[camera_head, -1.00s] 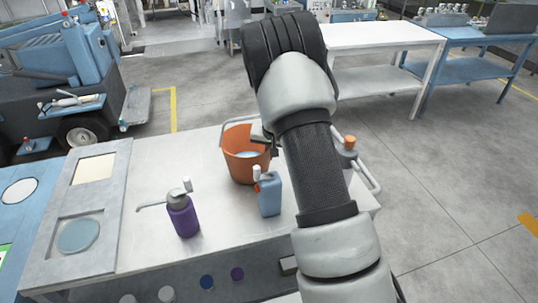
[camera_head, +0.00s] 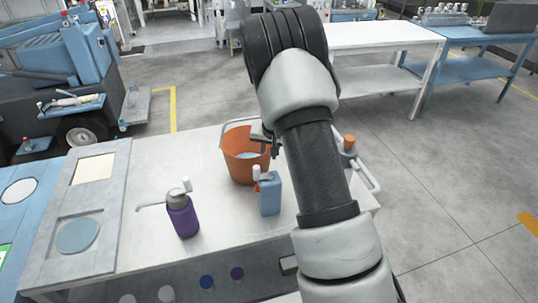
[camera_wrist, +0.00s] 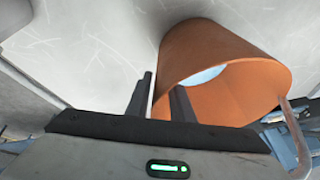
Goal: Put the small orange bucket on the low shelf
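The orange bucket (camera_head: 240,165) stands upright on the light metal-topped table, with something pale at its bottom. In the wrist view the bucket (camera_wrist: 230,62) fills the upper right, its mouth facing the camera. My gripper (camera_wrist: 162,95) is open across the bucket's rim. One dark finger is outside the wall and the other is inside the mouth, with a gap visible beside the wall. In the head view my arm hides most of the gripper. A low shelf (camera_head: 375,88) shows under the white table at the back; a blue table beside it also has a lower shelf (camera_head: 465,72).
A blue jug (camera_head: 270,194) stands close in front of the bucket. A purple pump bottle (camera_head: 183,215) is further left. An orange-capped container (camera_head: 349,146) is partly behind my arm. A blue machine (camera_head: 45,70) stands at left. Open floor (camera_head: 440,170) lies to the right.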

